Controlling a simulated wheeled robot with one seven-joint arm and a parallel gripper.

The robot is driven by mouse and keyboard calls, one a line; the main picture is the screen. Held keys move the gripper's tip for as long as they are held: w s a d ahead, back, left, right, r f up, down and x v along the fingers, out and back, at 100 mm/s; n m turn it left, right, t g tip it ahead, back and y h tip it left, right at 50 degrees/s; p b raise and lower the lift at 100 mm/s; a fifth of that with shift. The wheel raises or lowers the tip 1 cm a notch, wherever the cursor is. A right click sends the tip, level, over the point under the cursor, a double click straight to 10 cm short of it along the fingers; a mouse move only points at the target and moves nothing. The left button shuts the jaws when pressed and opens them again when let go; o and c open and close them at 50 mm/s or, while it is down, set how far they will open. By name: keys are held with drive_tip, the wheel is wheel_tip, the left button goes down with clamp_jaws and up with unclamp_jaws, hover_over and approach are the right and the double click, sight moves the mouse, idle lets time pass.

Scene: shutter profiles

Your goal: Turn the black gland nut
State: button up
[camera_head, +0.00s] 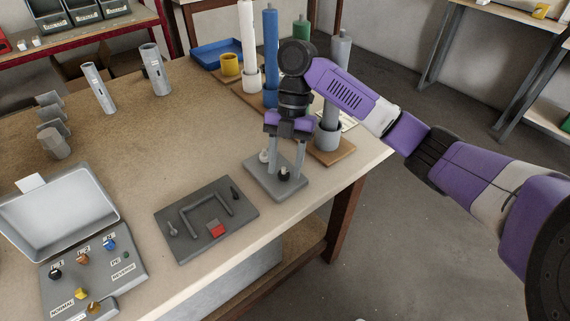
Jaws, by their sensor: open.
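The black gland nut (284,174) stands on a grey plate (262,188) near the table's right edge. A pale grey fitting (264,155) stands on the same plate, up and left of the nut. My gripper (288,165) points down over the plate, its two grey fingers apart. The fingertips are close to the black nut, one on each side in the picture. I cannot tell whether they touch it. Nothing is seen held.
A dark plate (207,219) with grey bars and a red block lies left of the grey plate. An open control box (95,265) with coloured knobs is at the lower left. Tall cylinders, including a blue one (270,60), stand behind my gripper. The table's middle is clear.

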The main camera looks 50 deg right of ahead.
drive_tip(key=p+v, duration=0.6)
drive_tip(key=v, duration=0.1)
drive_tip(key=shift+r, duration=0.3)
drive_tip(key=shift+w+d, duration=0.1)
drive_tip(key=shift+w, duration=0.05)
